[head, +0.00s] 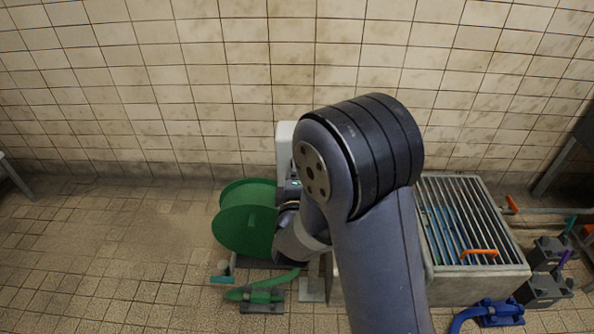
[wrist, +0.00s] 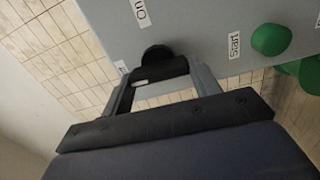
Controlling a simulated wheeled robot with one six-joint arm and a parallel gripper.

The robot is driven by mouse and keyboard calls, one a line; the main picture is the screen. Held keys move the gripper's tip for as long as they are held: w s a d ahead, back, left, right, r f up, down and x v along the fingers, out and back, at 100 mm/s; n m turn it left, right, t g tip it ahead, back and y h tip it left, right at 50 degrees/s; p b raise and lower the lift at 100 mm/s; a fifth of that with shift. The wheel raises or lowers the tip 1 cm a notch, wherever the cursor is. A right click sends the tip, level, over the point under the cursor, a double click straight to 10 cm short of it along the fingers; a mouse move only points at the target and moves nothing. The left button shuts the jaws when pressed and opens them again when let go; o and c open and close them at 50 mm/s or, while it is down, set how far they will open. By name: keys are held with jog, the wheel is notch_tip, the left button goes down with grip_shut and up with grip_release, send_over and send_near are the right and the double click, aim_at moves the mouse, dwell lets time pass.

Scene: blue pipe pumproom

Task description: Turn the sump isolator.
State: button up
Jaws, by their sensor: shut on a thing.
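The sump isolator shows in the wrist view as a black rotary knob (wrist: 157,57) on a grey panel (wrist: 190,22). A short white mark shows on the black part near its left end. An "On" label (wrist: 141,12) is above it, and a partly hidden label (wrist: 122,67) is to its left. My gripper (wrist: 162,78) has its two grey fingers on either side of the knob and is shut on it. In the head view my arm hides the gripper and the knob; only part of a pale box (head: 285,143) shows behind the arm.
A green button (wrist: 271,39) with a "Start" label (wrist: 234,45) is to the right on the panel. In the head view a green hose reel (head: 243,222) stands left of my arm. A grated tank (head: 478,272) stands to the right. The tiled floor at left is clear.

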jog(key=shift+n, duration=0.3)
jog(key=o, duration=1)
jog(key=s, duration=1)
jog(key=shift+s+a, duration=0.2)
jog(key=shift+s, duration=0.2)
jog(key=w, duration=1)
jog(key=shift+w+d, duration=0.2)
jog(key=shift+w, duration=0.2)
jog(key=shift+s, duration=0.1)
